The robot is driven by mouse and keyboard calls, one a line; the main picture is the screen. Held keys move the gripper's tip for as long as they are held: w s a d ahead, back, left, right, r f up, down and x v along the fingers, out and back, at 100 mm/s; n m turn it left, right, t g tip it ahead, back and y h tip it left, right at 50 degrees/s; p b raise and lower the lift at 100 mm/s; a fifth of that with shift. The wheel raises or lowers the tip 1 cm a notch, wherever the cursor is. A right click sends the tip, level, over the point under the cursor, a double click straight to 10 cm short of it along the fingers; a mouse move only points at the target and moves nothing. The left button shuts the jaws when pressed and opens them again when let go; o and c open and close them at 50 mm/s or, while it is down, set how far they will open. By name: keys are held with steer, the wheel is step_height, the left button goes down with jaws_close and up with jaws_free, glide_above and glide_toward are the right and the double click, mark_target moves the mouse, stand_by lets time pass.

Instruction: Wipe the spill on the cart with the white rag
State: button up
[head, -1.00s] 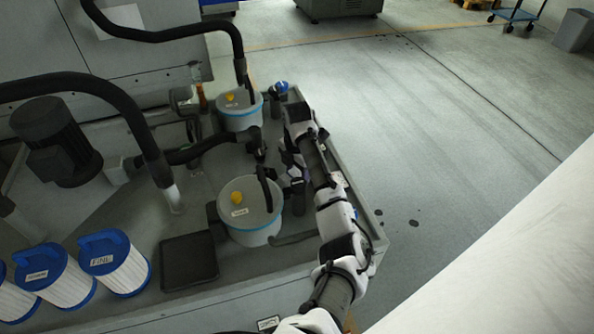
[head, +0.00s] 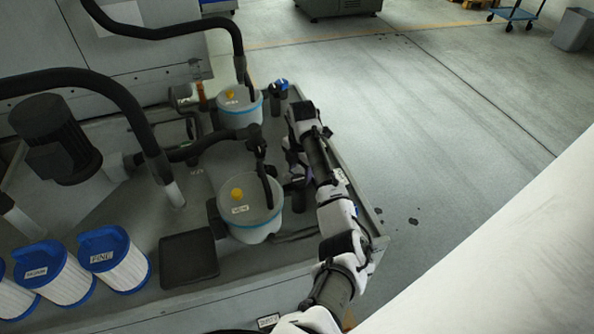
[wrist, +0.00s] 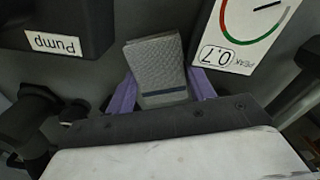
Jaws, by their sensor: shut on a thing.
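My gripper (wrist: 160,92) shows in the wrist view with its purple fingers shut on a folded, woven cloth, apparently the white rag (wrist: 157,64). The cloth looks grey in the shade and has a dark stripe. In the head view my arm reaches over the right side of the grey machine tray, and the gripper is mostly hidden near the canisters. A blue cart (head: 514,14) stands far off at the top right, cut by the frame. No spill can be made out on it.
Two lidded canisters, one near (head: 250,208) and one farther (head: 240,106), stand in the tray with black hoses. Blue-ended filters (head: 115,259) and a dark flat tray (head: 188,258) are at lower left. A grey bin (head: 573,29) stands by the cart. The floor between is open, with dark spots (head: 413,221).

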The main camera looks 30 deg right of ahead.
steer(key=d, duration=0.2)
steer(key=shift+s+d+r, duration=0.3)
steer(key=shift+s+r, duration=0.05)
steer(key=shift+r+p, duration=0.2)
steer(key=shift+p, duration=0.15)
steer(key=shift+w+a+p, duration=0.2)
steer(key=shift+a+p, duration=0.35)
steer(key=shift+p, duration=0.1)
steer(key=shift+w+a+p, duration=0.2)
steer(key=shift+a+p, duration=0.35)
steer(key=shift+p, duration=0.05)
steer(key=shift+a+r, duration=0.1)
steer(key=shift+a, duration=0.1)
steer(key=shift+d+f, duration=0.2)
steer(key=shift+f, duration=0.1)
steer(key=shift+s+d+r, duration=0.1)
steer(key=shift+s+d, duration=0.15)
steer(key=shift+d, duration=0.6)
steer(key=shift+s+d+r, duration=0.1)
steer(key=shift+d+r, duration=0.05)
steer(key=shift+d, duration=0.15)
steer(key=shift+r, duration=0.15)
steer(key=shift+w+a+p, duration=0.25)
steer(key=shift+a+p, duration=0.4)
steer(key=shift+p, duration=0.25)
steer(key=shift+w+a+f+p, duration=0.15)
steer(key=shift+a+f+p, duration=0.05)
steer(key=shift+a+p, duration=0.35)
steer(key=shift+a, duration=0.15)
